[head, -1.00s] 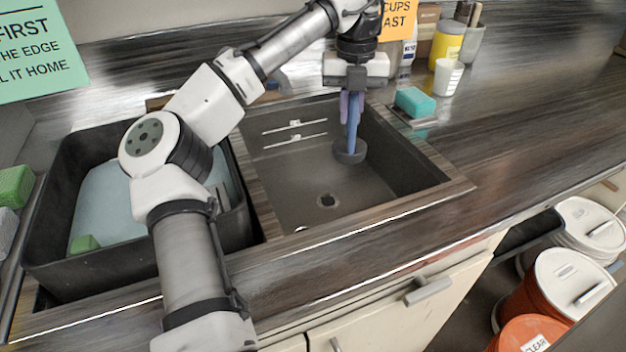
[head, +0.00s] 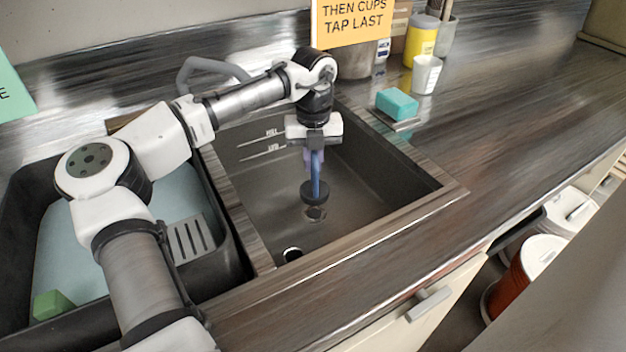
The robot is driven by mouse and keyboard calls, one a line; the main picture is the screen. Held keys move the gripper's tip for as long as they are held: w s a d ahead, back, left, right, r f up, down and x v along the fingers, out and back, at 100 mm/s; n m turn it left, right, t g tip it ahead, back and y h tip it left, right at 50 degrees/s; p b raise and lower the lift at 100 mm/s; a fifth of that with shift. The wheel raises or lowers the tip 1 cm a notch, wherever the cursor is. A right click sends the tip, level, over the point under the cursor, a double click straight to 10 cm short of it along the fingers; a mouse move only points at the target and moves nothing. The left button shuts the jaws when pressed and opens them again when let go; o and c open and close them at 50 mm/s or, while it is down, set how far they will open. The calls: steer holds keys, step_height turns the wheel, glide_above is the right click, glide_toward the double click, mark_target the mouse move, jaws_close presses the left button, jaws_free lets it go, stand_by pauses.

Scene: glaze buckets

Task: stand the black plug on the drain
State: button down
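The black plug (head: 314,193) is a dark round disc below a blue upright stem (head: 316,175). My gripper (head: 314,158), with purplish fingers, is shut on the stem and points straight down into the sink. The drain (head: 316,214) is a dark round opening with a lighter rim in the floor of the dark grey sink (head: 370,190). In the picture the plug is just above the drain and partly overlaps its far side. It looks held above the floor, but the exact gap is hard to tell.
The sink walls and wooden rim surround my gripper. A black tub (head: 225,270) of bluish water stands left, with a green block (head: 52,304). A teal sponge (head: 397,103) and white cup (head: 425,74) stand right.

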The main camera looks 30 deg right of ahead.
steer(key=shift+f, duration=3.15)
steer(key=shift+f, duration=0.15)
steer(key=c, duration=1.5)
jaws_free()
step_height(320, 180, up, 12)
steer(key=shift+r, duration=0.2)
